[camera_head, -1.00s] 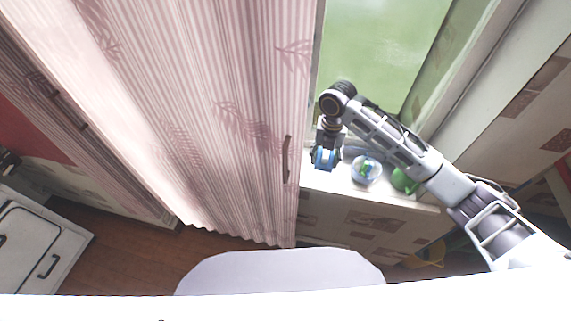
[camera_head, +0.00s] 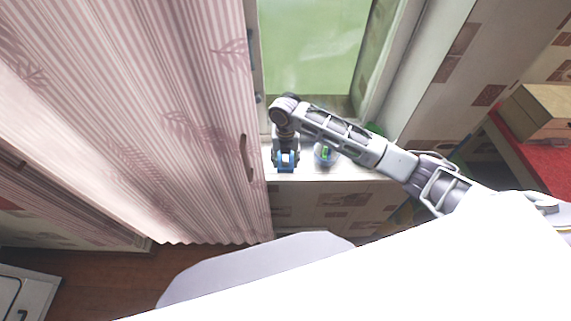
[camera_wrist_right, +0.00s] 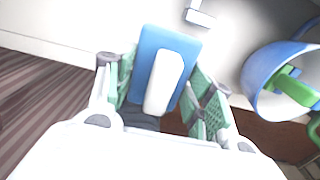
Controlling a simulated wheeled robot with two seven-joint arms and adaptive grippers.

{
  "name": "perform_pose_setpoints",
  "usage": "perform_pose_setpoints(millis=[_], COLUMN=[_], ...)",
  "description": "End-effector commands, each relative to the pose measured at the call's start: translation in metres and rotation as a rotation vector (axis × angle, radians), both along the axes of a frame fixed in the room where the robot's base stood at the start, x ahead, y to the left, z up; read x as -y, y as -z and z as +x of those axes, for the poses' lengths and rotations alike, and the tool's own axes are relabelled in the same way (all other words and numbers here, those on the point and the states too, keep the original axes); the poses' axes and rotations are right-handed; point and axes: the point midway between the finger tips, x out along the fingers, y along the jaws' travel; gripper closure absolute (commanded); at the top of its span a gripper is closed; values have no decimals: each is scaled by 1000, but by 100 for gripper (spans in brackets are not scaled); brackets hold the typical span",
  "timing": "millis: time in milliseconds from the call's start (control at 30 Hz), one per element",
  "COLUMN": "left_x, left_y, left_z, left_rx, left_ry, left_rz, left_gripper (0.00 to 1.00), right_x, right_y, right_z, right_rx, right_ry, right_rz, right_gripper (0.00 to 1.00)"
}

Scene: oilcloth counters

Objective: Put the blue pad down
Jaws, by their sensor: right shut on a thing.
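The blue pad (camera_wrist_right: 183,42) has a white strip along its middle and sits between the green-lined fingers of my right gripper (camera_wrist_right: 163,85) in the right wrist view. In the head view my right gripper (camera_head: 286,158) hangs fingers-down at the white window sill (camera_head: 345,172), with the blue pad (camera_head: 286,169) at its tips. I cannot tell whether the pad touches the sill. My left gripper is not in view.
A clear, blue-rimmed round container with something green inside (camera_head: 326,153) stands on the sill just right of the gripper; it also shows in the wrist view (camera_wrist_right: 252,85). A pink striped curtain (camera_head: 130,110) hangs close on the left. A box (camera_head: 540,112) sits on a red surface at right.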

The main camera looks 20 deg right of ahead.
Motion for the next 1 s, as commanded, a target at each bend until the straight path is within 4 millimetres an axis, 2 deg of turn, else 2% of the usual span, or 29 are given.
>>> perform_pose_setpoints(millis=[433,900,933,1000], left_x=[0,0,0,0], left_y=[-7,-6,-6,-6], left_z=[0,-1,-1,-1], left_rx=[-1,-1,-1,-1], left_ry=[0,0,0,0], left_rz=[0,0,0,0], left_gripper=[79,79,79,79], right_x=[0,0,0,0], right_y=[35,40,40,40], right_z=[0,0,0,0], right_rx=[-1,0,0,0], right_ry=[1,0,0,0], right_rz=[0,-1,-1,-1], right_gripper=[66,66,43,34])
